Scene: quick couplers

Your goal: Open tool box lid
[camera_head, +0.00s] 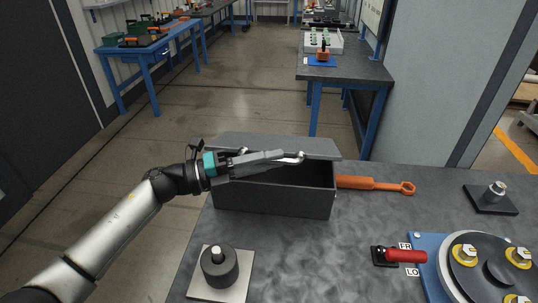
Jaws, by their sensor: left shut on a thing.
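The dark grey tool box (274,199) stands on the near table. Its lid (318,146) is tilted up at the front, and a dark gap shows between it and the box. My left gripper (298,157) reaches in from the left across the front of the lid. Its fingertips are shut at the lid's front edge, on what appears to be the small handle there, largely hidden by the fingers. The inside of the box is too dark to make out. My right gripper is not in view.
An orange wrench (376,184) lies to the right of the box. A dark cylinder on a plate (219,268) stands in front of it. A blue fixture with a red handle (407,256) is at the right front. The table between them is clear.

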